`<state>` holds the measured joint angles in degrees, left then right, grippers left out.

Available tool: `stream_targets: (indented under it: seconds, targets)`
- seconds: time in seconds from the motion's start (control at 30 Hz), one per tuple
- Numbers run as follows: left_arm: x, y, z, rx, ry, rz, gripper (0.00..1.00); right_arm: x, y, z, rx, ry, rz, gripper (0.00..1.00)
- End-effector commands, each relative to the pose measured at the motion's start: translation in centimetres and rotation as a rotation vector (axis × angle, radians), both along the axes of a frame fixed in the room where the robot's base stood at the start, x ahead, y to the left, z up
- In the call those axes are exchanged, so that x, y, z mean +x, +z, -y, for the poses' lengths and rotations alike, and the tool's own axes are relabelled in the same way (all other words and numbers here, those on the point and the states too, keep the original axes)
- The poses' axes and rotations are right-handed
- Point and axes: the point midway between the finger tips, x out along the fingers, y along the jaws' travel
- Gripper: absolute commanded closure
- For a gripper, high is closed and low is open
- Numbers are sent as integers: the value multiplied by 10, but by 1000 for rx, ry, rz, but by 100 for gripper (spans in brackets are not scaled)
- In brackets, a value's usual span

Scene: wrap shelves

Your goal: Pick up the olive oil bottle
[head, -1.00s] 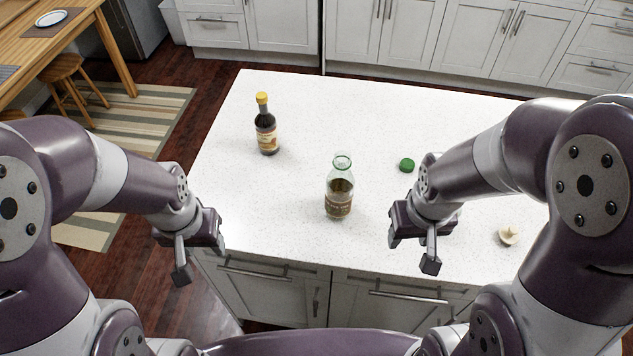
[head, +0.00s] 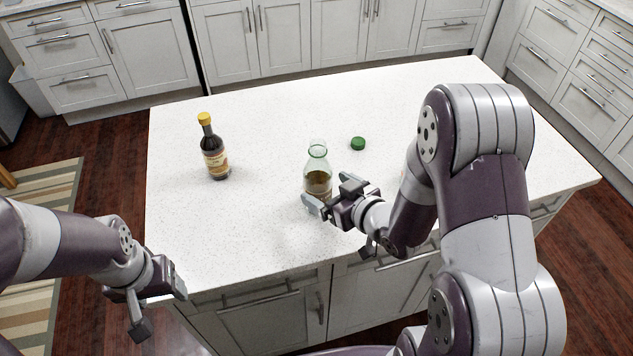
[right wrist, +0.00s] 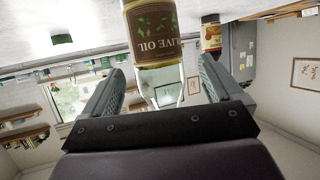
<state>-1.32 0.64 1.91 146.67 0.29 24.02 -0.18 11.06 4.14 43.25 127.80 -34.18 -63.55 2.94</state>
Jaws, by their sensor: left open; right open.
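The olive oil bottle (head: 317,181) is clear glass with a green-tinted neck and dark contents, standing upright and uncapped on the white counter. My right gripper (head: 329,193) is open at its near side, its fingers pointing toward it and hiding its lower part. In the right wrist view the picture is upside down; the bottle's olive oil label (right wrist: 155,22) shows ahead, in line with the gap between the open fingers (right wrist: 163,72). Contact cannot be told. My left gripper (head: 160,312) is open and empty, off the counter's front left corner.
A dark bottle with a yellow cap (head: 214,150) stands to the left on the counter (head: 240,230); it also shows in the right wrist view (right wrist: 211,36). A green cap (head: 358,143) lies behind and right of the oil bottle. The counter's left front is clear.

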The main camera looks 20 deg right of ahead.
Motion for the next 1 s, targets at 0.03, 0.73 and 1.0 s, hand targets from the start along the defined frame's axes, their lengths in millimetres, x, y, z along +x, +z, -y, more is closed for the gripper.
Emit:
stream_targets:
  seconds: [0.03,0.73,1.0]
  targets:
    - [0,3,0,0,0,0,34,6,0,-3,0,2,-1,7]
    - [0,10,0,0,0,0,34,47,-14,-17,-1,-1,-1,76]
    - [0,10,0,0,0,0,34,47,-13,-17,0,-1,2,84]
